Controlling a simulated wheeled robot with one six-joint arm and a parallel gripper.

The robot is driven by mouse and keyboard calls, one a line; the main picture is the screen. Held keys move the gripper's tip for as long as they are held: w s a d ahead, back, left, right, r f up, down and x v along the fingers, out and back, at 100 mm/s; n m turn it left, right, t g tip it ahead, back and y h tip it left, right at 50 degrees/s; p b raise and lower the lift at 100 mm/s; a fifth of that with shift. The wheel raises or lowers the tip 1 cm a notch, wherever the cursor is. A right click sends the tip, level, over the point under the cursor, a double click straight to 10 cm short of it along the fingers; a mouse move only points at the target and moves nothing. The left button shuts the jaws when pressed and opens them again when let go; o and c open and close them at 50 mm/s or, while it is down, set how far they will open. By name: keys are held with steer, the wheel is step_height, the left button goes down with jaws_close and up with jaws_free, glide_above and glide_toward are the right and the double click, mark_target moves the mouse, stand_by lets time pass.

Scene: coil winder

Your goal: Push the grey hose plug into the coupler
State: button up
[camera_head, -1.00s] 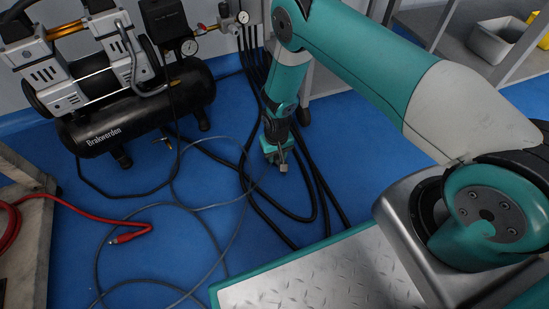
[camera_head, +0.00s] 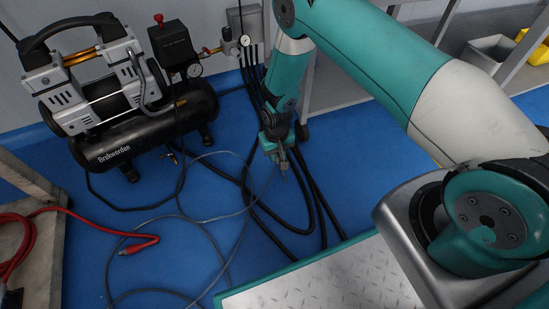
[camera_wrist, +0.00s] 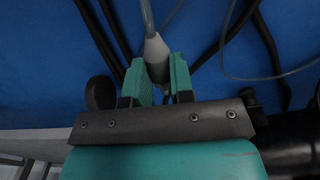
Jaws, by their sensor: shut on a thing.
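My gripper (camera_head: 283,162) hangs at the end of my arm, low over the blue floor in the middle of the head view. In the wrist view, its two green fingers (camera_wrist: 155,85) are closed around the grey hose plug (camera_wrist: 156,47). A thin grey hose (camera_wrist: 147,14) leads from the plug towards the top of that view. In the head view the plug is too small to make out clearly. Brass and red fittings (camera_head: 211,50) join the compressor's regulator to a wall box. I cannot tell which fitting is the coupler. The gripper is well apart from these fittings.
The compressor (camera_head: 140,125) stands at the left. Black hoses (camera_head: 318,205) and looped grey hose (camera_head: 215,215) lie on the floor near my gripper. A red hose (camera_head: 140,246) ends at the lower left, beside a cart (camera_head: 40,200). A shelf (camera_head: 335,85) stands behind my arm.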

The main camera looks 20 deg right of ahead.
mark_target(277, 154)
step_height(277, 154, up, 10)
steer(key=p, duration=0.4)
steer(key=shift+r, duration=0.25)
